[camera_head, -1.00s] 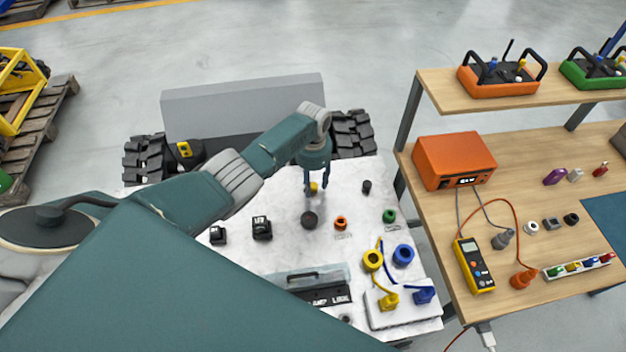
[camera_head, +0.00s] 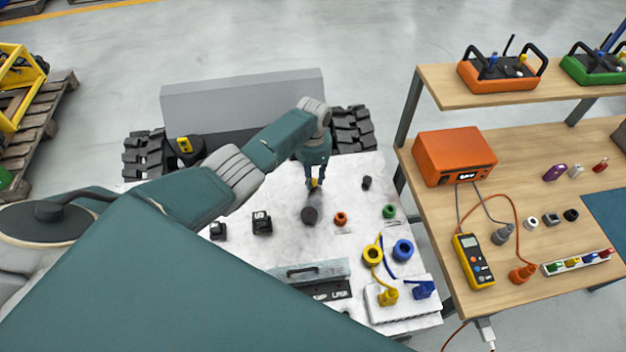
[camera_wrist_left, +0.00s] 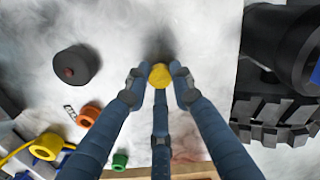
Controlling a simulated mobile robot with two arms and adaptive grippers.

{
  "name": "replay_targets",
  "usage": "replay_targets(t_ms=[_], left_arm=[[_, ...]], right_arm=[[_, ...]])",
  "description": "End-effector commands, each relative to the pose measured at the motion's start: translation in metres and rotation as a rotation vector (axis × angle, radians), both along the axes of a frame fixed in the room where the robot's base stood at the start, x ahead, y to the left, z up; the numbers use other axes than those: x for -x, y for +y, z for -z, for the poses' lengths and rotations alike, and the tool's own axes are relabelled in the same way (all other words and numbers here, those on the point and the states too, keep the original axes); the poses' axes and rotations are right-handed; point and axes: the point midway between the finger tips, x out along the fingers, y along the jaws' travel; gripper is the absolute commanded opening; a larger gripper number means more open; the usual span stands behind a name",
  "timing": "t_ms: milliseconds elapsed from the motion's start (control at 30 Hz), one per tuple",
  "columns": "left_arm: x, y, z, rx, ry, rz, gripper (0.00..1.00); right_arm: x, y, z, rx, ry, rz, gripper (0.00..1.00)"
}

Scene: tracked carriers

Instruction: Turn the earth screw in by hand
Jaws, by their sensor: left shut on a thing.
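The earth screw shows as a small yellow round head (camera_head: 315,182) on the white top plate (camera_head: 285,240) of the tracked carrier. It also shows in the left wrist view (camera_wrist_left: 160,75), seen from above. My left gripper (camera_head: 316,180) points down at it with its fingers closed around the yellow head; in the wrist view the fingers (camera_wrist_left: 160,84) meet the head from several sides. The screw's shank and its hole are hidden, so I cannot tell how deep it sits. My right gripper is not in view.
On the plate near the screw are a black round socket (camera_head: 309,214), an orange ring (camera_head: 341,218), a small black post (camera_head: 367,182) and a green ring (camera_head: 389,211). A wooden bench (camera_head: 520,220) with an orange box (camera_head: 454,158) and a yellow meter (camera_head: 473,261) stands right.

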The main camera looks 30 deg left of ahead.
Motion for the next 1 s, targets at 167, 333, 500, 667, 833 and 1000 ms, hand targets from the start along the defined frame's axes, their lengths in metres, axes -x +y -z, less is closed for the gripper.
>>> replay_targets(t_ms=[167, 333, 500, 667, 833, 1000], left_arm=[[-0.001, 0.002, 0.001, -0.002, -0.003, 0.33, 0.04], [-0.001, 0.001, 0.001, -0.002, -0.003, 0.603, 0.04], [-0.001, 0.001, -0.001, -0.003, -0.002, 0.699, 0.04], [-0.001, 0.001, -0.001, -0.003, -0.002, 0.697, 0.04], [-0.002, 0.002, 0.0, -0.003, -0.003, 0.77, 0.04], [-0.002, 0.002, 0.001, -0.005, -0.004, 1.078, 0.04]], right_arm=[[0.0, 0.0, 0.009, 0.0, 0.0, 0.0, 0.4], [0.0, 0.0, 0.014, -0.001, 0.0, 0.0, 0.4], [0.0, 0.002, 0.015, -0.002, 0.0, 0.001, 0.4], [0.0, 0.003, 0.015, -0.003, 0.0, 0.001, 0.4], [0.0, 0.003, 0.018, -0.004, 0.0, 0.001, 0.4], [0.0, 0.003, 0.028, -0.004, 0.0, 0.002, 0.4]])
